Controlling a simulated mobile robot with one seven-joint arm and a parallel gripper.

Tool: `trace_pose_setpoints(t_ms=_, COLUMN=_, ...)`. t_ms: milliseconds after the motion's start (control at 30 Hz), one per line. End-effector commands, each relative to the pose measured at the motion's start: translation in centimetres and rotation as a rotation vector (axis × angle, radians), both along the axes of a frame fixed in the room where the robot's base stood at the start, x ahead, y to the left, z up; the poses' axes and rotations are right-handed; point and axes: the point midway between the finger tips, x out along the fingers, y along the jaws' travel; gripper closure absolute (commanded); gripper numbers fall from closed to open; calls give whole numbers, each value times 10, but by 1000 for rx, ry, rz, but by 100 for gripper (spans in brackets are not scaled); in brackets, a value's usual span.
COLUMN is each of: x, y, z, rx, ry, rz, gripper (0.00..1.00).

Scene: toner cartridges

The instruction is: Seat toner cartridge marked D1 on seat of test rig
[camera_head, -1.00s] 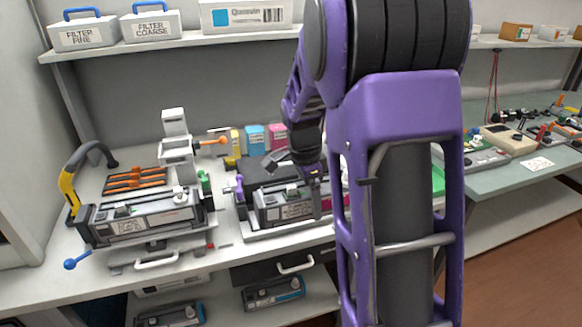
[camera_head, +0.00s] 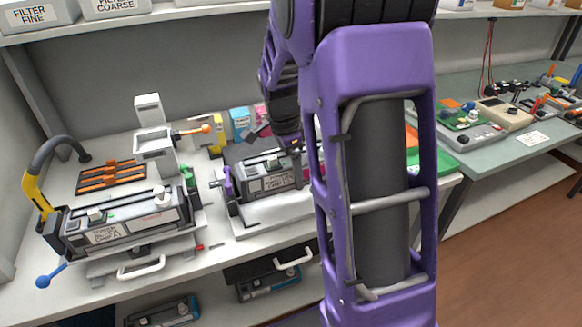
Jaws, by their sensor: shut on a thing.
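My gripper (camera_head: 290,145) points down behind my purple arm. It is shut on a dark grey toner cartridge (camera_head: 266,183) with a white label and a magenta mark. The cartridge is over the middle white-based fixture (camera_head: 262,226), behind its bare front strip; I cannot tell if it touches it. My arm hides its right end, and its marking is too small to read. A second dark cartridge (camera_head: 122,222) lies in the left fixture (camera_head: 165,247), which has a yellow-and-black handle and a blue-knobbed lever. I cannot tell for sure which fixture is the test rig.
A white stand with an orange-tipped lever (camera_head: 197,130) rises between the fixtures. A purple lever (camera_head: 228,184) stands at the middle fixture's left. Orange racks (camera_head: 110,174) lie behind the left one. Coloured boxes (camera_head: 239,122) stand at the back. The shelf (camera_head: 100,27) overhangs.

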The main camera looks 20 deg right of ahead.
Motion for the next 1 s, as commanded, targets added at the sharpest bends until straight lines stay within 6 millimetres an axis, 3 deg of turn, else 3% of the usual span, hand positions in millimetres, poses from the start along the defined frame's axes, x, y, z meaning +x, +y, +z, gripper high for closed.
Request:
trace_pose_setpoints(t_ms=600, x=0, y=0, z=-54, rx=0, ry=-1, rz=0, gripper=100)
trace_pose_setpoints(t_ms=1000, x=1, y=0, z=-61, rx=0, ry=-2, rz=0, gripper=100)
